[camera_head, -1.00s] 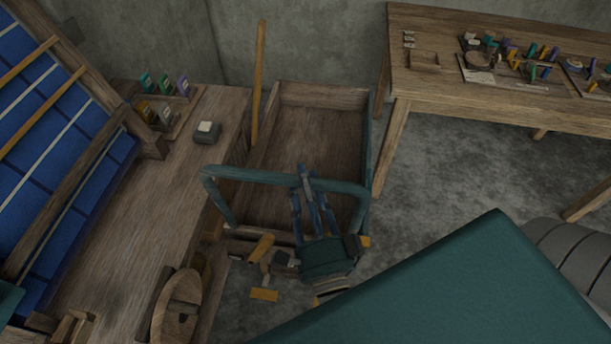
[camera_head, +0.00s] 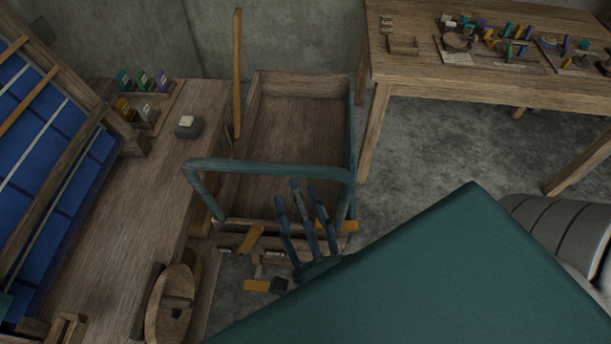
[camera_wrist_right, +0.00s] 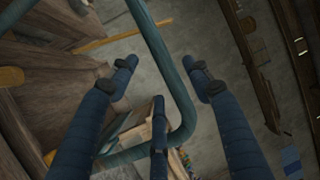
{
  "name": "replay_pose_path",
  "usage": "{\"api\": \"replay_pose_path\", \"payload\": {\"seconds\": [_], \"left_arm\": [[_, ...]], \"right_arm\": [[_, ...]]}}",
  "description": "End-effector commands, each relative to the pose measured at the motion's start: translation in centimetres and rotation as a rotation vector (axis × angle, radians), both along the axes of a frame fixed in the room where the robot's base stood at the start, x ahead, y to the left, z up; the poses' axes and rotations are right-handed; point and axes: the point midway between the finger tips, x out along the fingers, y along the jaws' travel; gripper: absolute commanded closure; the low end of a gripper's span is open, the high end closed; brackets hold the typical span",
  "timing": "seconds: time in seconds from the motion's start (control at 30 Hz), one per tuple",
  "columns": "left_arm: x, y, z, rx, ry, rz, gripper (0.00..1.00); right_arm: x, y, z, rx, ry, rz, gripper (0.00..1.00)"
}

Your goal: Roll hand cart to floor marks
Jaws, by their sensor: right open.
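The hand cart (camera_head: 300,120) is an open wooden box on the floor in the middle of the head view. Its teal tube handle (camera_head: 265,171) rises at the near end. My right gripper (camera_head: 298,190) has blue fingers spread open, with the tips just short of the handle bar in this view. In the right wrist view the handle (camera_wrist_right: 160,45) passes between the spread fingers (camera_wrist_right: 164,76), none closed on it. An ochre block (camera_head: 265,285) lies low in front of the cart; I cannot tell whether it is a floor mark. My left gripper is out of view.
A wooden bench (camera_head: 150,220) with a round wooden wheel (camera_head: 172,302) stands close at the cart's left. A table with tools (camera_head: 480,80) is at the back right. A pole (camera_head: 238,75) leans behind the cart. Grey floor (camera_head: 430,140) is clear to the right.

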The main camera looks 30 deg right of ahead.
Motion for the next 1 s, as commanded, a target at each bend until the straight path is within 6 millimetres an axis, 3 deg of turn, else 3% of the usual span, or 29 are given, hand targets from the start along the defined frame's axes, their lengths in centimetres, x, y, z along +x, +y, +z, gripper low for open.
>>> {"api": "replay_pose_path", "payload": {"seconds": [0.2, 0.37, 1.0], "left_arm": [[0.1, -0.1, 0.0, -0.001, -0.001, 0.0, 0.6], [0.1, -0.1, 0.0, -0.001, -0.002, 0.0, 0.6], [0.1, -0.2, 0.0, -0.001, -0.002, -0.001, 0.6]], "right_arm": [[-4.1, 1.0, -0.8, -0.001, 0.004, 0.004, 0.51], [-5.6, 1.3, -1.1, -0.001, 0.001, 0.002, 0.51], [-6.0, 1.5, -1.3, -0.004, 0.002, 0.004, 0.51]]}}
